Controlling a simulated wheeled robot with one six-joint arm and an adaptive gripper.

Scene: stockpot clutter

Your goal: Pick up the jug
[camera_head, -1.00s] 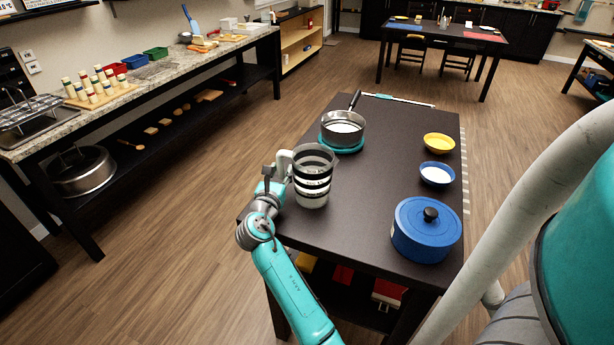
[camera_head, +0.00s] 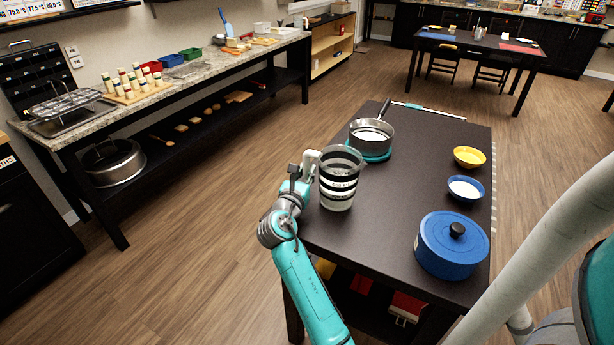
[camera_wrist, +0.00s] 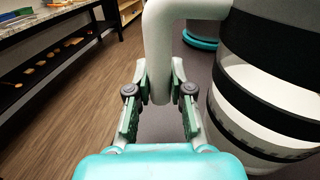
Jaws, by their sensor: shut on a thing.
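The jug (camera_head: 338,188) is clear or white with black bands and stands upright at the left edge of the dark table (camera_head: 398,209). In the wrist view the jug (camera_wrist: 262,108) fills the right side, and its pale handle (camera_wrist: 158,55) comes down between the fingers. My gripper (camera_head: 308,168) is at the handle on the jug's left side. In the wrist view my gripper (camera_wrist: 160,95) has its two fingers on either side of the handle, shut on it. I cannot tell whether the jug's base touches the table.
A saucepan (camera_head: 371,137) on a teal trivet (camera_head: 377,157) is just behind the jug. A yellow bowl (camera_head: 469,156), a blue bowl (camera_head: 465,188) and a blue lidded pot (camera_head: 452,245) stand along the right. The table's middle is clear. A long counter (camera_head: 180,88) runs along the left wall.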

